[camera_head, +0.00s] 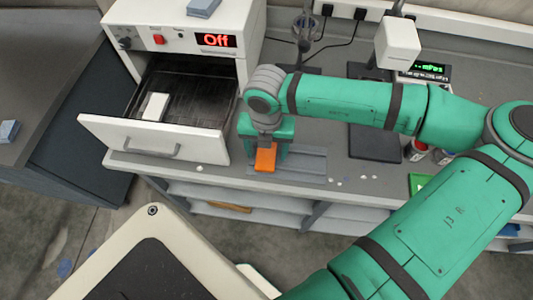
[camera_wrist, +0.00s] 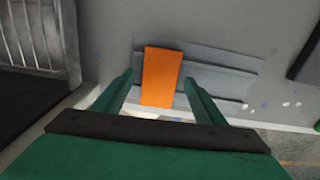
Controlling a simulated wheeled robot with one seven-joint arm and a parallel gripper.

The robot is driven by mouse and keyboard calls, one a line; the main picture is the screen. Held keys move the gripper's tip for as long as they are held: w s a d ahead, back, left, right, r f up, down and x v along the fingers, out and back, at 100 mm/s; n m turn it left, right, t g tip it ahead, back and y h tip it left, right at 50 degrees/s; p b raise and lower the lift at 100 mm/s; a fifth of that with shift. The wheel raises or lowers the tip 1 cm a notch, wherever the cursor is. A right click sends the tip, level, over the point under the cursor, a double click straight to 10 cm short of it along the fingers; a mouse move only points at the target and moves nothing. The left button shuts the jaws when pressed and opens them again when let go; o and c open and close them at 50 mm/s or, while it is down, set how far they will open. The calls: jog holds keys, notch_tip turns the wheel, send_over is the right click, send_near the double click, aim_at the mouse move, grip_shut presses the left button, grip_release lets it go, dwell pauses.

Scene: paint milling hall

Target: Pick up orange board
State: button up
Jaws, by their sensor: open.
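The orange board (camera_head: 265,158) is a flat rectangular piece lying on a grey ridged rack (camera_head: 305,164) near the front edge of the bench. In the wrist view the orange board (camera_wrist: 161,76) lies ahead between the two fingers, across the grey rack (camera_wrist: 215,77). My gripper (camera_wrist: 160,84) is open, with one green finger on each side of the board and nothing held. In the head view my gripper (camera_head: 266,140) hangs over the board and hides its far part. I cannot tell how high the fingertips are above it.
An open drawer (camera_head: 140,140) with a pale block (camera_head: 155,106) inside juts from the device showing "Off" (camera_head: 215,40), left of my gripper. A stand with a dark base (camera_head: 375,142) and a green-lit display (camera_head: 425,70) are on the right. Small pale chips lie near the bench edge.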

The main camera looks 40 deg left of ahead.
jog(key=shift+c, duration=0.4)
jog(key=shift+w, duration=0.15)
jog(key=c, duration=1.1)
jog(key=shift+o, duration=0.2)
